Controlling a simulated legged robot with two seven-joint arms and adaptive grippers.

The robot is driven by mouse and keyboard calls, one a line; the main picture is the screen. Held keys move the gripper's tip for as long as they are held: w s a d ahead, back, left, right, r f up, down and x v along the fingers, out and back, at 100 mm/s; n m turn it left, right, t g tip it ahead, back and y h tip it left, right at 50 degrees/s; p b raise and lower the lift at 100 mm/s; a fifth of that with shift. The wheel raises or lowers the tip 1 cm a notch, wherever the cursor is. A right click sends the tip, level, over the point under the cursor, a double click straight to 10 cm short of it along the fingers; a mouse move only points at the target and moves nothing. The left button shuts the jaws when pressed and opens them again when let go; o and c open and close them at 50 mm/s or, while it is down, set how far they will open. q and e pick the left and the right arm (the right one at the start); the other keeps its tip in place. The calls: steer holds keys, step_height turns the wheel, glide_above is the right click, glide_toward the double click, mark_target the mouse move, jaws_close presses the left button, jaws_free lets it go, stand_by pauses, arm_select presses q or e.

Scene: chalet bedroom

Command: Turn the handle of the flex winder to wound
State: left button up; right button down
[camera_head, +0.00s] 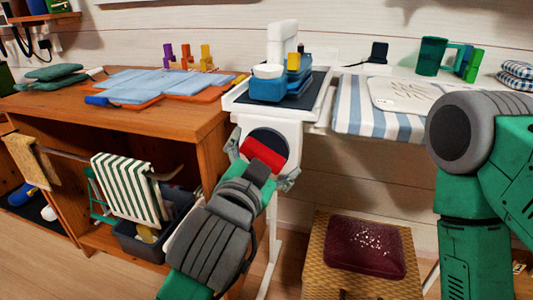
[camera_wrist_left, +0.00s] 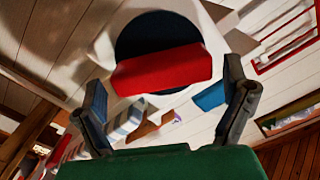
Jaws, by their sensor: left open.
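The flex winder is a dark round disc (camera_head: 282,139) on a white housing below the white stand, with a red handle (camera_head: 262,155) across it. In the left wrist view the red handle (camera_wrist_left: 163,70) lies tilted slightly across the lower part of the dark disc (camera_wrist_left: 155,32). My left gripper (camera_head: 265,166) is in front of the disc. Its two fingers (camera_wrist_left: 168,98) are open, one on each side of the handle and below it in the wrist view, with nothing visibly held. I cannot tell any contact. My right arm shows at the right, but its gripper is out of view.
A white-framed tray (camera_head: 236,104) with a blue device stands above the winder. A wooden desk (camera_head: 190,122) is at left, with a striped towel (camera_head: 130,188) hanging below. A striped cloth (camera_head: 350,110) is at right. A wicker box (camera_head: 318,250) with a maroon cushion stands below.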

arm_select(q)
steer(key=v, duration=1.1)
steer(key=shift+s, duration=0.1)
